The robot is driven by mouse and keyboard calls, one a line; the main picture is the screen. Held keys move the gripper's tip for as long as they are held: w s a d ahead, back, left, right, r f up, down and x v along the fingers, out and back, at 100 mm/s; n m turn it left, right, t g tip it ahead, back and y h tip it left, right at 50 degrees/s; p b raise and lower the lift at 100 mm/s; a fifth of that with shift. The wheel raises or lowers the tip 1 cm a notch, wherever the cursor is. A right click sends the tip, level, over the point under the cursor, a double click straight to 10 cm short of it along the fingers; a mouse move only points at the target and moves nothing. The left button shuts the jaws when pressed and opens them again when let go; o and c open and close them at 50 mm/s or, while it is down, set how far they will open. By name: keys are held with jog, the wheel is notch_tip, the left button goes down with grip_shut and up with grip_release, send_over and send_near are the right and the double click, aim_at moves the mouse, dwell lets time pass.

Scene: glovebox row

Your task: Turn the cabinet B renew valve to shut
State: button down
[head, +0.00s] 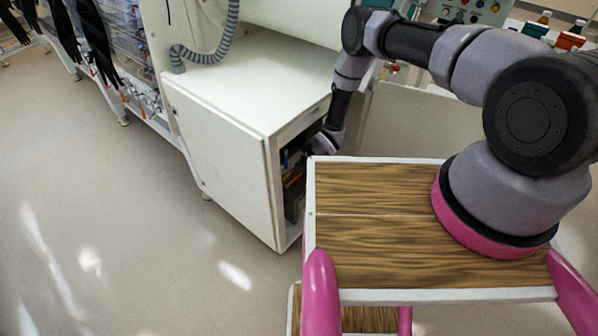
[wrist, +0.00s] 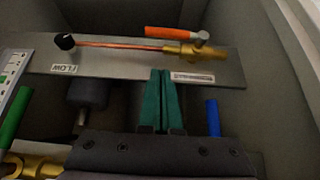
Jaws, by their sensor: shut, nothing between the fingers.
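In the wrist view my gripper (wrist: 161,74) has its two green fingers together and empty, pointing at a grey panel (wrist: 130,62). On the panel a brass valve (wrist: 190,50) with an orange lever handle (wrist: 170,33) sits at the end of a copper pipe. The lever lies roughly along the pipe. The fingertips appear just below the valve, apart from the lever. A small label (wrist: 193,77) under the valve is too small to read, so I cannot tell which valve is the renew valve. In the head view my gripper is mostly hidden inside the cabinet opening.
A blue handle (wrist: 212,117) is right of my fingers; a green handle (wrist: 15,115) and brass fitting (wrist: 35,164) are at left. A black knob (wrist: 65,41) and FLOW label (wrist: 63,68) are on the panel. The white cabinet (head: 225,160) has walls close around my wrist.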

send_over(294, 179)
jog(key=w+d, duration=0.2)
notch_tip(294, 179, down, 4)
jog(key=shift+s+f, duration=0.2)
jog(key=shift+f, duration=0.3)
jog(key=shift+s+f, duration=0.15)
jog(key=shift+f, duration=0.35)
